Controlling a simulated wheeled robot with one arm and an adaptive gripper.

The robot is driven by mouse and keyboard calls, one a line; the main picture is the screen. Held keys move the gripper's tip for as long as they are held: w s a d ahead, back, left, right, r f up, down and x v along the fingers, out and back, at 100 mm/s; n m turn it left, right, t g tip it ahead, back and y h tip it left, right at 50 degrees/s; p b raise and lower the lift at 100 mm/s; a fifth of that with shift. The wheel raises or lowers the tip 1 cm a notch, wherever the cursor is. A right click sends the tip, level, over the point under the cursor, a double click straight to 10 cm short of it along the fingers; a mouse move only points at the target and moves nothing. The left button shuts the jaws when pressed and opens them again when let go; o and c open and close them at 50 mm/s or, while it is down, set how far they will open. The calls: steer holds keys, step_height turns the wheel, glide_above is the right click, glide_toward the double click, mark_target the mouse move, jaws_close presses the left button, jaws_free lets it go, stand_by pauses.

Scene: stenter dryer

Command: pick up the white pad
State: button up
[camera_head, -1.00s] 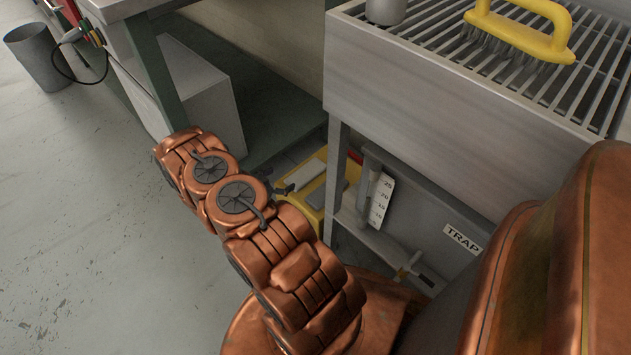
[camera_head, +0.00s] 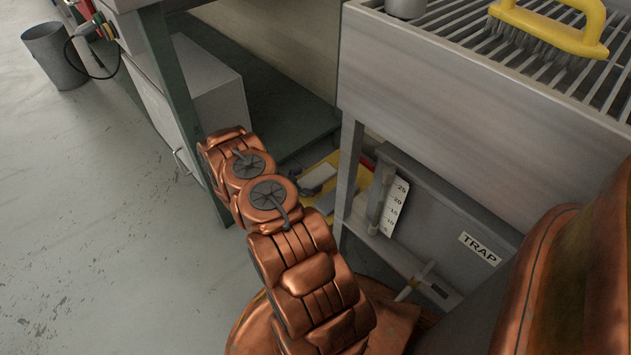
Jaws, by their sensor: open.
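The white pad (camera_head: 318,177) lies in a yellow tray (camera_head: 336,158) low down, between the green-legged bench and the grey metal stand. A darker grey block (camera_head: 327,202) lies in the tray beside it. My copper arm reaches down on the near left side of the tray. Only a small dark part of my gripper (camera_head: 302,189) shows past the arm, close to the pad's near left end. The gripper is open, and nothing is seen held in it. I cannot tell whether it touches the pad; most of it is hidden behind my arm.
The grey stand (camera_head: 440,90) with a slatted top rises on the right, carrying a yellow brush (camera_head: 550,28) and a metal cup (camera_head: 405,8). Its leg (camera_head: 347,170) stands close to the tray. A box labelled TRAP (camera_head: 480,248) sits below.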

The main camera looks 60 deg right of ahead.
mark_target(313, 180)
steer(key=shift+x, duration=1.05)
steer(key=shift+c, duration=0.4)
steer(key=c, duration=0.9)
steer(key=shift+r, duration=0.45)
steer(key=r+p, duration=0.2)
steer(key=r, duration=0.1)
steer(key=shift+s+a, duration=0.15)
steer(key=shift+a, duration=0.2)
steer(key=s+a+p, duration=0.1)
steer(key=s+a, duration=0.2)
steer(key=a, duration=0.1)
steer(key=s+a+p, duration=0.1)
steer(key=s+a, duration=0.1)
steer(key=a, duration=0.2)
steer(key=s+a+r+p, duration=0.1)
steer(key=s+a, duration=0.2)
steer(key=a, duration=0.1)
steer(key=shift+s+a, duration=0.25)
steer(key=shift+s, duration=0.1)
